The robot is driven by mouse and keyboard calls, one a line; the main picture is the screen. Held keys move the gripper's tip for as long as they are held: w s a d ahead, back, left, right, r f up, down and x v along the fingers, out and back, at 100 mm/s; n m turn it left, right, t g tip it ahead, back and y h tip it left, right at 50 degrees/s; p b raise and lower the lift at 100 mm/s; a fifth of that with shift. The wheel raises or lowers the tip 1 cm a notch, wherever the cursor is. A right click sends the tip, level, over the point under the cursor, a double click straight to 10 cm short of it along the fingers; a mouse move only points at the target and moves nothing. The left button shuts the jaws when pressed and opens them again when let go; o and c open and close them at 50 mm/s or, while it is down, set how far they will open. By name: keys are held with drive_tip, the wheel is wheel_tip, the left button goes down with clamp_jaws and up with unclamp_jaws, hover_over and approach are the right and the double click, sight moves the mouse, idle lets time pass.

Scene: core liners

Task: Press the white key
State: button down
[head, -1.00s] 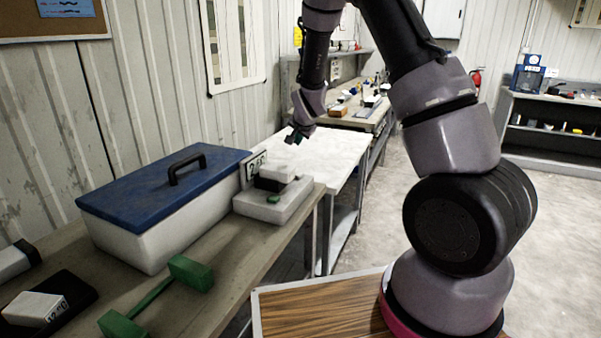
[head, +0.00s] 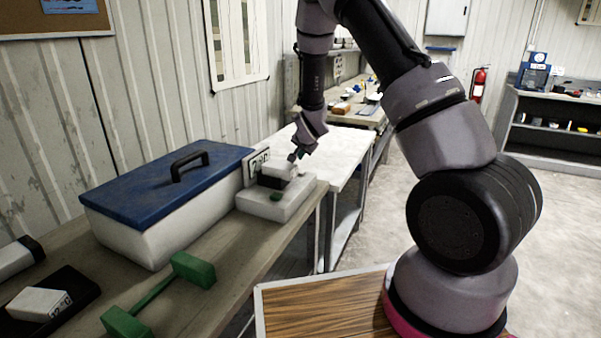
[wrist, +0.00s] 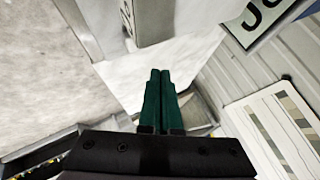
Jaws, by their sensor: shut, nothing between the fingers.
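The white key (head: 279,169) is a white block on top of a black block (head: 271,182). Both stand on a pale base (head: 262,206) with a small green button (head: 276,196) at its front. My gripper (head: 294,157) is at the upper right edge of the key, pointing down; I cannot tell whether it touches. In the wrist view my gripper's green fingers (wrist: 160,73) lie together with nothing between them. A pale grey block (wrist: 152,20) shows beyond the fingertips at the top, apart from them in the picture; it may be the key.
A numbered sign (head: 258,161) stands behind the device and shows in the wrist view (wrist: 262,20). A white box with a blue lid (head: 150,190) stands to the left. A green dumbbell-shaped thing (head: 160,290) lies in front. A white table (head: 345,170) is beyond.

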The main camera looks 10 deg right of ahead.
sight(300, 172)
drive_tip(key=shift+f, duration=1.5)
idle(0.9)
drive_tip(key=shift+f, duration=0.4)
drive_tip(key=shift+f, duration=0.5)
idle(0.6)
idle(0.4)
drive_tip(key=shift+r, duration=0.9)
drive_tip(key=shift+r, duration=2.55)
